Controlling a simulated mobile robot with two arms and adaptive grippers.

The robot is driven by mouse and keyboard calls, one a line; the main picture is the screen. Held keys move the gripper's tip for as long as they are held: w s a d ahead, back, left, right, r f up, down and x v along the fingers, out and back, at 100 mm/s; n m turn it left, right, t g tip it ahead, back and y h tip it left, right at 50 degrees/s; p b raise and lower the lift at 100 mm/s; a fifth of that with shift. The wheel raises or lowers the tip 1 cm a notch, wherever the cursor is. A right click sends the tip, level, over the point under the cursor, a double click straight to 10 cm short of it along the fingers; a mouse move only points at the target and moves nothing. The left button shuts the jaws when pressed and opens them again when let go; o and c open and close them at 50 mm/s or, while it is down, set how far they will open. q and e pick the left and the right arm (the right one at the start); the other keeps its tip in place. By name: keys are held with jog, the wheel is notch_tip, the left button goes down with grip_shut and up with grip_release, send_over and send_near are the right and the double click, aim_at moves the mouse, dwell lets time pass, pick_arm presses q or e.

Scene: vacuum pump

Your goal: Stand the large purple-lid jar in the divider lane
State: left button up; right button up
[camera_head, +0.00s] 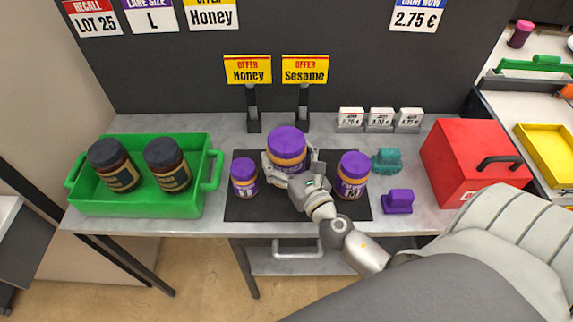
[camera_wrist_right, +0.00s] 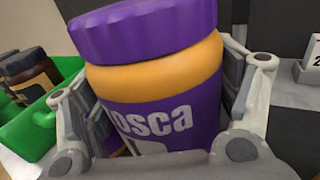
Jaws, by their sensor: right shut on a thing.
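The large purple-lid jar (camera_head: 287,145) is at the back middle of a dark mat (camera_head: 270,210) on the grey table. It has an orange band and a purple label and also fills the right wrist view (camera_wrist_right: 155,70). My right gripper (camera_head: 291,172) is shut on it, one finger on each side. The jar's base is hidden, so I cannot tell whether it touches the mat. Two smaller purple-lid jars stand left (camera_head: 244,178) and right (camera_head: 352,176) of it on the mat. I cannot make out a divider lane for certain. My left gripper is not in view.
A green crate (camera_head: 140,207) with two dark-lid jars stands at left. A red box (camera_head: 475,155), a teal piece (camera_head: 387,160) and a purple piece (camera_head: 398,201) are at right. Sign stands (camera_head: 253,110) and price blocks (camera_head: 380,120) line the back. Bare table shows behind the mat.

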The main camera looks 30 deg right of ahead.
jog(key=shift+w+d+f+b, duration=0.15)
jog(key=shift+f+b, duration=0.35)
jog(key=shift+f, duration=0.35)
jog(key=shift+w+f+b, duration=0.1)
jog(key=shift+f+b, duration=0.4)
jog(key=shift+f, duration=0.3)
jog(key=shift+f, duration=0.1)
jog(key=shift+f, duration=0.15)
jog(key=o, duration=1.5)
jog(key=shift+s, duration=0.1)
jog(key=shift+o, duration=0.2)
